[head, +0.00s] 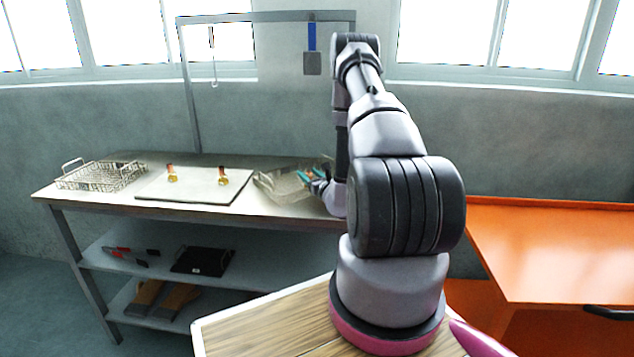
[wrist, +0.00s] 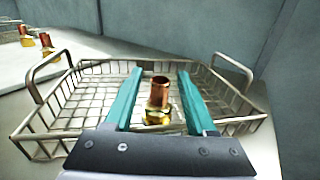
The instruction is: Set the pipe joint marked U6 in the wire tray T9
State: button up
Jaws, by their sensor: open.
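My gripper (wrist: 160,73) is open, with one teal finger on each side of a copper and brass pipe joint (wrist: 158,98). The joint stands upright inside a wire tray (wrist: 55,98), and gaps show between it and both fingers. In the head view my gripper (head: 306,175) is at this tray (head: 268,186), at the right of the bench. Two more pipe joints, (head: 172,174) and (head: 222,177), stand on a pale mat (head: 180,192). A second wire tray (head: 100,176) is at the bench's left end. No U6 or T9 marking is readable.
A metal frame over the bench (head: 262,17) carries a hanging hook and a blue-handled tool (head: 312,50). Shelves below hold tools and a black item (head: 203,261). An orange surface (head: 550,250) is at the right. The mat has free room around its joints.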

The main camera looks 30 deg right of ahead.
jog(key=s, duration=0.8)
jog(key=shift+s, duration=0.4)
jog(key=a+r+n+g+y, duration=0.5)
jog(key=a+r+n+y, duration=0.8)
jog(key=a+r, duration=0.6)
jog(key=s+a+r+n+g+y, duration=0.4)
jog(key=s+a+r+n+g, duration=0.1)
jog(key=s+a+r+g, duration=0.15)
jog(key=s+a+r+n+g+h, duration=0.25)
jog(key=s+n+g+h, duration=0.4)
jog(key=s+n, duration=0.6)
jog(key=s+d+r+n+t+h, duration=0.1)
jog(key=s+d+r+t+h, duration=0.5)
jog(key=d+r+t+h, duration=0.1)
jog(key=shift+d+r+h, duration=0.65)
jog(key=shift+d+h, duration=0.1)
jog(key=shift+d, duration=0.35)
